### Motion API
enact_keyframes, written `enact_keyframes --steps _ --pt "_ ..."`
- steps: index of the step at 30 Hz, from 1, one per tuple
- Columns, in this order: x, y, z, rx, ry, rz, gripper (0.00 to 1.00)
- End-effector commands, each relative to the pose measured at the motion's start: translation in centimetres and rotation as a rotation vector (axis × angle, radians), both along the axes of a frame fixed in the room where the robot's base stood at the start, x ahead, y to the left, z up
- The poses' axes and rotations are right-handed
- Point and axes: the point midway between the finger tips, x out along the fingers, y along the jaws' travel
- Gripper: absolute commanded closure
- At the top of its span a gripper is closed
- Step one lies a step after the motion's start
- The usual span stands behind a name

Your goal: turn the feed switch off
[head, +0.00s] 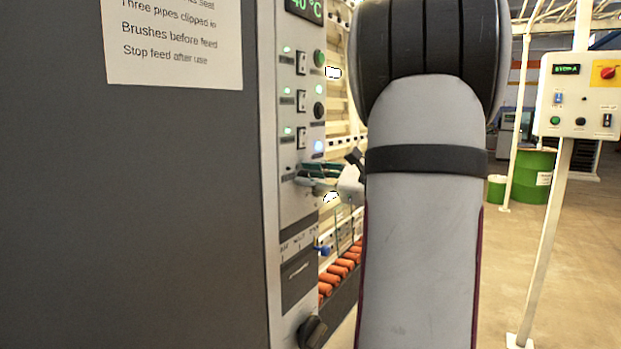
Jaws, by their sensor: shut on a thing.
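The grey control panel (289,216) of the washer shows in the head view, seen at a steep angle. It carries three rocker switches, the top one (302,63), the middle one (302,100) and the lower one (301,138), with lit green lamps beside them. Their labels are too small to read, so I cannot tell which control is the feed switch. My gripper (314,178) is at the panel just below the lower rocker. Its fingers are shut on a small control there, mostly hidden by them. My arm covers the middle of the view.
A large black knob (312,332) sits low on the panel. Orange rollers (340,268) lie behind it. A control box (582,95) with a red switch stands on a white post at right. A green drum (534,175) stands behind. Floor between is clear.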

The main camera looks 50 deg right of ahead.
Motion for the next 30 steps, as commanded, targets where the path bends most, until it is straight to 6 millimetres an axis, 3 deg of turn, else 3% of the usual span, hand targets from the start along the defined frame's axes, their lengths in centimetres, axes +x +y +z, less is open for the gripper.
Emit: enact_keyframes --steps 2,3,4,13,17,30 --pt "-0.1 0.0 -0.1 0.001 0.002 0.000 1.00" --pt "-0.1 0.0 -0.1 0.001 0.002 0.000 0.74" --pt "-0.1 0.0 -0.1 0.001 0.002 -0.001 0.72" --pt "-0.1 0.0 0.0 0.001 0.001 -0.001 0.72" --pt "-1.0 -0.2 0.0 0.000 0.000 -0.002 0.72" --pt "-9.3 -0.8 -0.1 0.001 0.001 -0.004 0.72"
